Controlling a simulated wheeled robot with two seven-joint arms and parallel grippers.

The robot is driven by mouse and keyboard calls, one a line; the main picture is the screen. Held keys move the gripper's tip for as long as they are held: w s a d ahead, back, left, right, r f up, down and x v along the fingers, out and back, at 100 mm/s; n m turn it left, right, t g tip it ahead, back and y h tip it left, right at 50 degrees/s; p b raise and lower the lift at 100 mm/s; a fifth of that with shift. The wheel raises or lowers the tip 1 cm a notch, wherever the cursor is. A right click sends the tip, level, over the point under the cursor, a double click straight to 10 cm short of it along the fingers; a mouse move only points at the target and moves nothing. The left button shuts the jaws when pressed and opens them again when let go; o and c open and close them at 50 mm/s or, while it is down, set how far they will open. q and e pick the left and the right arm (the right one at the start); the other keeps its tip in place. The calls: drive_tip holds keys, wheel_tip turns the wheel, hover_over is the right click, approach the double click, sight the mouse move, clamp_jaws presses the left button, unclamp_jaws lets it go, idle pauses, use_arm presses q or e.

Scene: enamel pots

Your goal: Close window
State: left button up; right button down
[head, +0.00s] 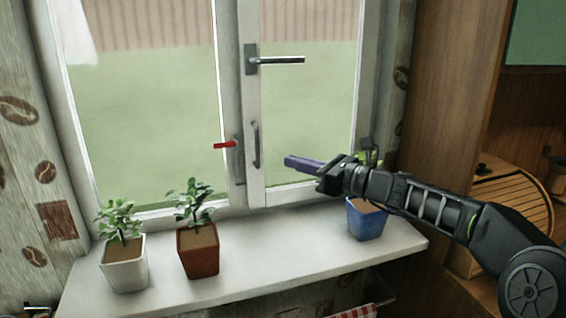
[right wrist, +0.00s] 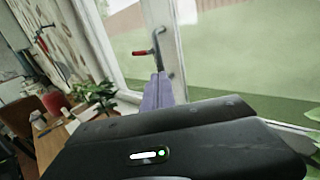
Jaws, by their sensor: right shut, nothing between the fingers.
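The window (head: 238,100) has two white-framed panes, left and right, over the sill. A dark lever handle (head: 278,60) on the middle frame points right, about level. Lower down, a red-tipped lever (head: 224,145) points left, and a curved pull handle (head: 256,145) stands upright beside it. The red-tipped lever also shows in the right wrist view (right wrist: 143,52). I cannot tell whether either pane is ajar. My right gripper (head: 287,161), with purple fingers, is shut and empty, in front of the right pane and right of the pull handle. Its fingers show in the right wrist view (right wrist: 158,88). My left gripper is not in view.
On the white sill (head: 285,245) stand a white pot (head: 124,265) and a red-brown pot (head: 198,250), both with plants, at left. A blue pot (head: 366,220) stands below my right forearm. A wooden cabinet (head: 445,90) is at right. The sill's middle is clear.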

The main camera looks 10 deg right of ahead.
drive_tip(key=v, duration=0.6)
drive_tip(key=shift+s+a+f+b, duration=0.1)
drive_tip(key=shift+a+f+b, duration=0.1)
drive_tip(key=shift+b, duration=0.2)
